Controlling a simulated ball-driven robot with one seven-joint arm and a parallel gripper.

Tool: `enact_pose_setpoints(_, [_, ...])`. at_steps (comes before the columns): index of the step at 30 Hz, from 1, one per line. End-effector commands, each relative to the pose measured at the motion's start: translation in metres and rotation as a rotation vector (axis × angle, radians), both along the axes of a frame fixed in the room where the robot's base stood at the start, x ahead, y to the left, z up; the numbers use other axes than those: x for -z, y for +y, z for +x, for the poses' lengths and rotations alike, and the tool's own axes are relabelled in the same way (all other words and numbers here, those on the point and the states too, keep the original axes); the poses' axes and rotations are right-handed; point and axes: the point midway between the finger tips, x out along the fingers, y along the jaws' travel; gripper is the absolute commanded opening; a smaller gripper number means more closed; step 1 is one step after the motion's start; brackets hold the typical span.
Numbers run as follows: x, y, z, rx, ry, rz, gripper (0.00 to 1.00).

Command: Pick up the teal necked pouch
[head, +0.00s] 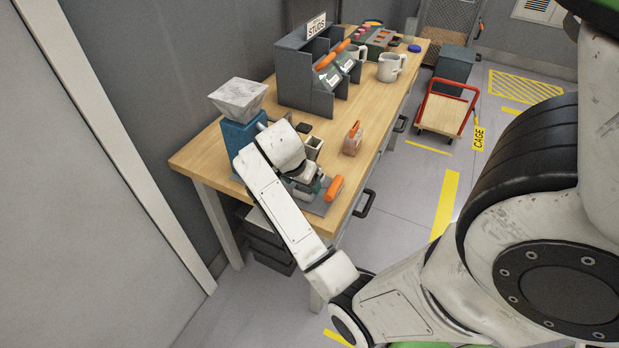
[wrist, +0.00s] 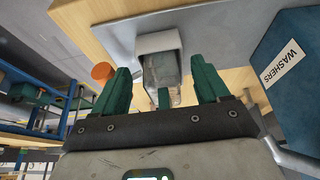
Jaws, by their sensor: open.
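My gripper (head: 310,186) is low over the near left end of the workbench, beside the blue hopper stand. In the wrist view its two green fingers are apart, with the gap between them (wrist: 160,68). A translucent, greyish item with a pale square top (wrist: 158,42) shows in line with that gap; I cannot tell whether the fingers touch it. A small teal piece (wrist: 163,97) shows below it, between the fingers; I cannot tell whether both belong to the teal necked pouch. In the head view my arm and gripper hide most of this spot.
The blue hopper stand (head: 238,137), marked WASHERS in the wrist view (wrist: 279,64), is close by. An orange handle (head: 334,188) lies at the grey plate (head: 318,208). An orange-topped pouch (head: 352,140), a grey rack (head: 296,85) and a white mug (head: 391,68) stand farther along the bench.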

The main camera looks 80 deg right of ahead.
Motion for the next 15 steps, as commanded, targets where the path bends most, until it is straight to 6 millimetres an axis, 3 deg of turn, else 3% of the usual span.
enact_pose_setpoints(2, [-0.0002, 0.0001, 0.0001, 0.000, 0.000, 0.000, 0.70])
enact_pose_setpoints(15, [-0.0006, 0.0001, 0.0001, 0.000, 0.000, 0.000, 0.28])
